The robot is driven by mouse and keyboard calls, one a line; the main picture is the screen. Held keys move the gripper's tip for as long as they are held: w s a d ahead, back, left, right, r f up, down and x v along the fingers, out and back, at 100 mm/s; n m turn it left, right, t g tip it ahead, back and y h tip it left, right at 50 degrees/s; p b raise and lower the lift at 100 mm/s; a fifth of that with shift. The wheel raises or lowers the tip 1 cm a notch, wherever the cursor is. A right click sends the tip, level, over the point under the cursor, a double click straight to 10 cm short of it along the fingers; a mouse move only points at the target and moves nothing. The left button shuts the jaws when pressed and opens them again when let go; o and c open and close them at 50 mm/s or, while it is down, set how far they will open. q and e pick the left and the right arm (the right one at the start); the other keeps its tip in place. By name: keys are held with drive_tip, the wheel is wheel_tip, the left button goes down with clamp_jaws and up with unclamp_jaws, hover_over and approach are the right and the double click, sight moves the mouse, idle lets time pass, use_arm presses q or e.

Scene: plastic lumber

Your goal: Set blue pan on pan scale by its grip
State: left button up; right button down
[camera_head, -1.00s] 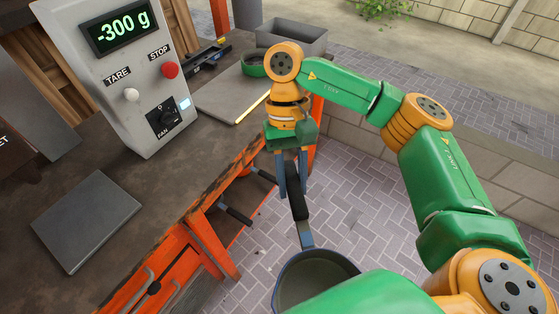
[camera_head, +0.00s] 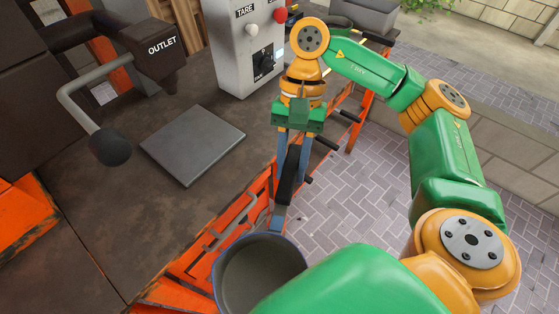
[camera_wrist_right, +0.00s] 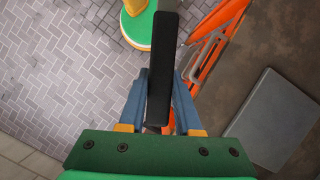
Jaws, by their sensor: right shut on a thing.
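My right gripper (camera_head: 291,165) is shut on the black grip of the blue pan (camera_head: 258,272). The pan hangs off the bench's front side, at the bottom of the head view, its bowl partly hidden by my green arm. In the right wrist view the black grip (camera_wrist_right: 162,65) stands between the blue fingers. The pan scale's flat grey plate (camera_head: 193,144) lies empty on the bench, left of the gripper; it also shows in the wrist view (camera_wrist_right: 275,120). My left gripper is out of view.
A dark outlet machine (camera_head: 150,55) with a black-knobbed lever (camera_head: 110,146) stands left of the plate. The bench's orange front edge and several black handles hanging along it lie close to the pan and gripper. Paved floor at right is open.

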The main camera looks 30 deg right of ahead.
sight(296, 153)
drive_tip(key=s+d+m+t+b, duration=0.4)
drive_tip(key=d+m+t+b, duration=0.35)
drive_tip(key=m, duration=1.25)
drive_tip(key=shift+g, duration=0.25)
drive_tip(key=w+a+p, duration=0.1)
drive_tip(key=w+p, duration=0.1)
drive_tip(key=p, duration=0.2)
drive_tip(key=w+a+p, duration=0.2)
drive_tip(key=p, duration=0.2)
drive_tip(key=w+a+p, duration=0.1)
drive_tip(key=w+p, duration=0.1)
drive_tip(key=p, duration=0.1)
drive_tip(key=shift+w+a+f+p, duration=0.3)
drive_tip(key=shift+w+f+p, duration=0.05)
drive_tip(key=shift+p, duration=0.05)
drive_tip(key=shift+h, duration=0.3)
drive_tip(key=w+a, duration=0.1)
drive_tip(key=w, duration=0.1)
drive_tip(key=w+a+f+p, duration=0.1)
drive_tip(key=w+a, duration=0.1)
drive_tip(key=w+a+p, duration=0.1)
drive_tip(key=w, duration=0.1)
drive_tip(key=shift+w+a+f, duration=0.15)
drive_tip(key=shift+w+a, duration=0.1)
drive_tip(key=shift+w, duration=0.1)
wheel_tip(296, 153, down, 2)
drive_tip(key=shift+w+f+b, duration=0.15)
drive_tip(key=shift+b, duration=0.7)
drive_tip(key=shift+f+b, duration=0.25)
drive_tip(key=shift+b, duration=0.05)
